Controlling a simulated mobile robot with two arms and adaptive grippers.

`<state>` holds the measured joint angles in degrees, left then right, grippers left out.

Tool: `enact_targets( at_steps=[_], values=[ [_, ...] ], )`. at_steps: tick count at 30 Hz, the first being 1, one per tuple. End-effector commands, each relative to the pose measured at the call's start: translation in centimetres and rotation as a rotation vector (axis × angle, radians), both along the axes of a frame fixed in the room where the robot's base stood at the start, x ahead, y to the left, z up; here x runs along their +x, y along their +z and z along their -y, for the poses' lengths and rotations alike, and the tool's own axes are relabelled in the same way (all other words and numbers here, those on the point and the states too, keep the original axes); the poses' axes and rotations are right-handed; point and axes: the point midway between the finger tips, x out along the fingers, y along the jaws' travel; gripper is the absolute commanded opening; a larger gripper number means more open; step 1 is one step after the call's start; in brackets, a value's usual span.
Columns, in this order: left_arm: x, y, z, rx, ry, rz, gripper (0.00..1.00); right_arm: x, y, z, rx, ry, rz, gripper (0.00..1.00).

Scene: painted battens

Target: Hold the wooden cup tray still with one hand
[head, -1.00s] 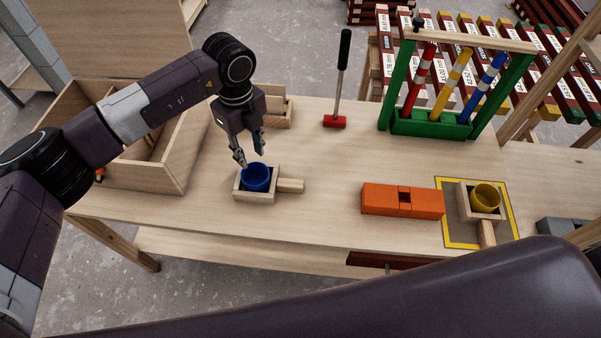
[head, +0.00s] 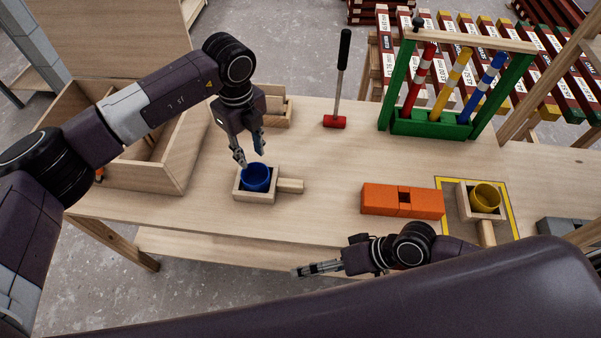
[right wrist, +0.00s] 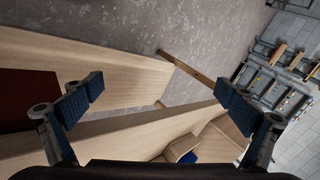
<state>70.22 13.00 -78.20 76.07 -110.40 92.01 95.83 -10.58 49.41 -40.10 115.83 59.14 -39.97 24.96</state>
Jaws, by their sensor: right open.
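A wooden cup tray (head: 241,194) with a short handle (head: 291,185) pointing right stands near the bench's front edge, a blue cup (head: 256,179) inside it. My left gripper (head: 250,160) is just above the cup's far rim, its fingers apart; I cannot tell whether they touch the cup. A second wooden tray (head: 465,205) holds a yellow cup (head: 486,197) at the right, its handle toward me. My right gripper (head: 296,271) is low by the front edge, pointing left. In the right wrist view its fingers (right wrist: 159,90) are wide apart with nothing between them.
Orange blocks (head: 402,200) lie between the trays. The second tray sits on a yellow-bordered mat (head: 447,236).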

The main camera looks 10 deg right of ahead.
Motion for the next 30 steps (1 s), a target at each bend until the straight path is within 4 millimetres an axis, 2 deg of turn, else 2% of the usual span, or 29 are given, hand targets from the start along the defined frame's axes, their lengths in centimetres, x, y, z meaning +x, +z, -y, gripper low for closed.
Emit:
enact_targets(
  at_steps=[1, 3, 10, 15, 18, 24, 30],
  values=[
    [0.0, 0.0, 0.0, 0.000, 0.000, 0.000, 0.29, 1.8, 0.6, -0.2, 0.031, -0.087, -0.079, 0.99],
    [0.0, 0.0, 0.0, 0.000, 0.000, 0.000, 0.29, 3.7, 1.7, -0.4, 0.081, -0.212, -0.212, 0.99],
    [0.0, 0.0, 0.0, 0.000, 0.000, 0.000, 0.29, 9.6, 6.5, -1.4, 0.269, -0.567, -0.657, 0.99],
    [0.0, 0.0, 0.0, 0.000, 0.000, 0.000, 0.29, 15.4, 7.3, -0.7, 0.409, -0.868, -0.937, 0.99],
    [0.0, 0.0, 0.0, 0.000, 0.000, 0.000, 0.29, 18.2, 7.5, -0.2, 0.486, -1.014, -1.087, 0.99],
    [0.0, 0.0, 0.0, 0.000, 0.000, 0.000, 0.29, 21.5, 7.9, 0.3, 0.593, -1.189, -1.306, 0.99],
    [0.0, 0.0, 0.0, 0.000, 0.000, 0.000, 0.29, 22.5, 7.8, -0.1, 0.625, -1.239, -1.379, 0.99]
  ],
)
